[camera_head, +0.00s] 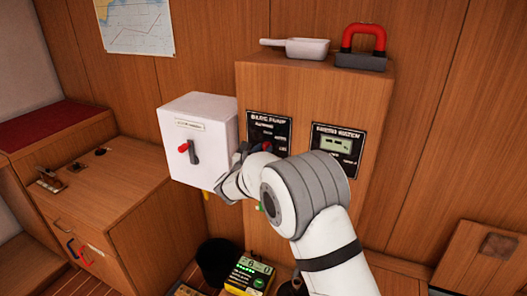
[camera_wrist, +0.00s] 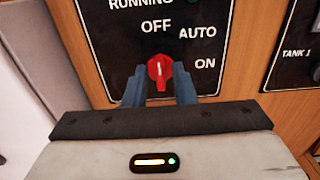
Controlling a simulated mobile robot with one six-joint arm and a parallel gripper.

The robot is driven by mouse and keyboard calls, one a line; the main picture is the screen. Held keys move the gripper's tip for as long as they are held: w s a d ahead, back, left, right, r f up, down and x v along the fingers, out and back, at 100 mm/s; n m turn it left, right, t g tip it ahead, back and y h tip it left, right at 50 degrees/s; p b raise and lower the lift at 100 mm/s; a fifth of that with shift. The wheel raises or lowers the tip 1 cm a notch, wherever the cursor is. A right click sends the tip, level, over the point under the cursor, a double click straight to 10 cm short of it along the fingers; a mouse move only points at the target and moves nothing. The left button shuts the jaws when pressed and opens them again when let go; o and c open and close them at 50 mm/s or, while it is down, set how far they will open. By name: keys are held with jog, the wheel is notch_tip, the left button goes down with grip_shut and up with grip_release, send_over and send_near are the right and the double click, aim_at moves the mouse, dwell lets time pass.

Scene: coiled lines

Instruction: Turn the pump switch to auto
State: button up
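The pump switch (camera_wrist: 160,73) is a red knob on the black bilge pump panel (camera_wrist: 112,50) in the wrist view. Its narrow pointer end faces up, close to the OFF label. AUTO is up and right of it, ON to its right. My gripper (camera_wrist: 160,88) has one blue-grey finger on each side of the knob. The fingers are close together and appear to touch its sides. In the head view, my arm and gripper (camera_head: 245,160) cover the lower part of the bilge pump panel (camera_head: 269,128).
A white box (camera_head: 205,115) with a red-tipped lever is close left of my gripper. A second black panel (camera_head: 338,148) is to the right. A scoop (camera_head: 296,47) and a red-handled object (camera_head: 363,48) sit on top of the cabinet.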

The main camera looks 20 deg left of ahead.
grip_shut()
jog(key=shift+d, duration=0.1)
